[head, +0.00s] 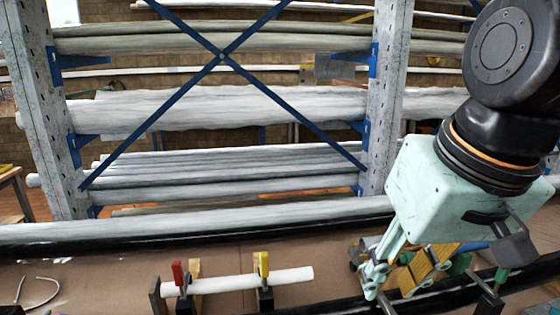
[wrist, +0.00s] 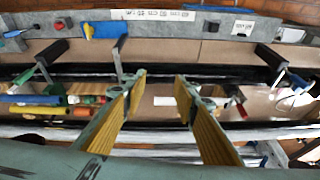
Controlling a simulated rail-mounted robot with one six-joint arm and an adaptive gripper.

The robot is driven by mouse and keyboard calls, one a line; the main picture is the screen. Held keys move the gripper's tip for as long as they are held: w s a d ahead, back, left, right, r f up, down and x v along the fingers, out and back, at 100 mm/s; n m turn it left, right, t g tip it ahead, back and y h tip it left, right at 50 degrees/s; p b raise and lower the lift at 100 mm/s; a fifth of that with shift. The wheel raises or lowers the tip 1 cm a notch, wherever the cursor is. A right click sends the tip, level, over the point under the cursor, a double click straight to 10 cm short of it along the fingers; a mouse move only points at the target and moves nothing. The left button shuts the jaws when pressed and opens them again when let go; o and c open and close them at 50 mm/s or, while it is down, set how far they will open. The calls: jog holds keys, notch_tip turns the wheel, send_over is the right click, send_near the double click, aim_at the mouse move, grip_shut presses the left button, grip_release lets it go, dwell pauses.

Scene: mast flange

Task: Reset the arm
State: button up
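My gripper (head: 388,272) hangs at the lower right of the head view, below my arm's mint-green wrist housing (head: 435,185). Its mint fingers carry ribbed yellow pads. In the wrist view the two fingers of my gripper (wrist: 161,82) stand apart with a clear gap. Nothing is held between them. Brown bench surface and a dark bar show beyond the gap.
A white tube (head: 290,279) lies across clamps with red (head: 178,273) and yellow (head: 264,264) handles, left of my gripper. A rack of long pipes (head: 240,108) stands behind. The brown bench (head: 100,285) is partly bare. Black clamps (wrist: 119,58) stand in the wrist view.

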jog(key=s+d+f+b, duration=0.1)
jog(key=s+d, duration=0.3)
jog(key=s, duration=0.5)
jog(key=shift+s+d+f+m+h+b, duration=0.15)
jog(key=shift+s+f+m+h+b, duration=0.1)
jog(key=shift+f+m+h+b, duration=0.25)
dwell(1.8)
